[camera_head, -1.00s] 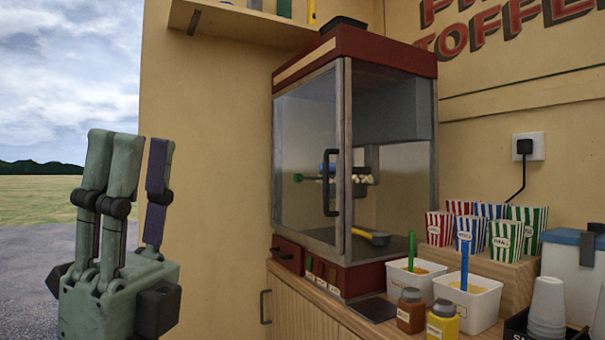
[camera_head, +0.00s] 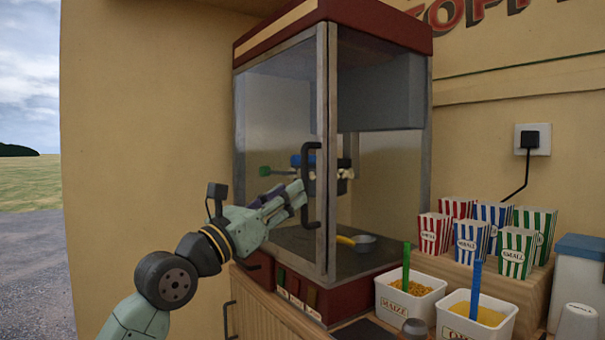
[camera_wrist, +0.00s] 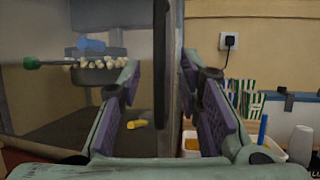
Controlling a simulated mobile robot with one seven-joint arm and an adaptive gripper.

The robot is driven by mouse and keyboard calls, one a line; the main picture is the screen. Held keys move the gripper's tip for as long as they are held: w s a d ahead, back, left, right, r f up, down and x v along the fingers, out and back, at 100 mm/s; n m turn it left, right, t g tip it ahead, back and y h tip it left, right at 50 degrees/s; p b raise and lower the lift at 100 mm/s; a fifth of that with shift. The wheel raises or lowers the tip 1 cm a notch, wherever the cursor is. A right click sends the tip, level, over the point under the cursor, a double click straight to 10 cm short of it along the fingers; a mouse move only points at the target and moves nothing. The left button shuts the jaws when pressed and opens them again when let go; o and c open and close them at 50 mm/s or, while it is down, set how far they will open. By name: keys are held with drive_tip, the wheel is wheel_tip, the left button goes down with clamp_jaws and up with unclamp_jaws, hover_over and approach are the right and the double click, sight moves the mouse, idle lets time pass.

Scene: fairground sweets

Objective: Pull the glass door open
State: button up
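The popcorn cabinet (camera_head: 378,27) has a dark red top and base. Its glass door (camera_head: 275,110) is the left-facing pane in a metal frame and looks shut. A black upright handle (camera_head: 305,165) is on the door's right edge. My gripper (camera_head: 298,190) is at the handle's height, with its fingers pointing at it from the left. In the wrist view my gripper (camera_wrist: 159,68) is open, with one finger on each side of the dark handle (camera_wrist: 160,50). Gaps show between the handle and both finger pads. The handle's lower part runs down between the fingers.
Inside the cabinet are a kettle with popcorn (camera_head: 345,172) and a yellow-handled scoop (camera_head: 362,242). On the counter to the right stand white tubs (camera_head: 410,308), striped boxes (camera_head: 515,252) and a blue-lidded container (camera_head: 580,280). A wall socket (camera_head: 533,139) is behind. Open ground lies at far left.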

drive_tip(key=p+x, duration=0.1)
drive_tip(key=x, duration=0.5)
drive_tip(key=shift+w+r+p, duration=0.1)
drive_tip(key=shift+p, duration=0.3)
drive_tip(key=c, duration=0.7)
drive_tip(key=shift+a+r, duration=0.1)
clamp_jaws()
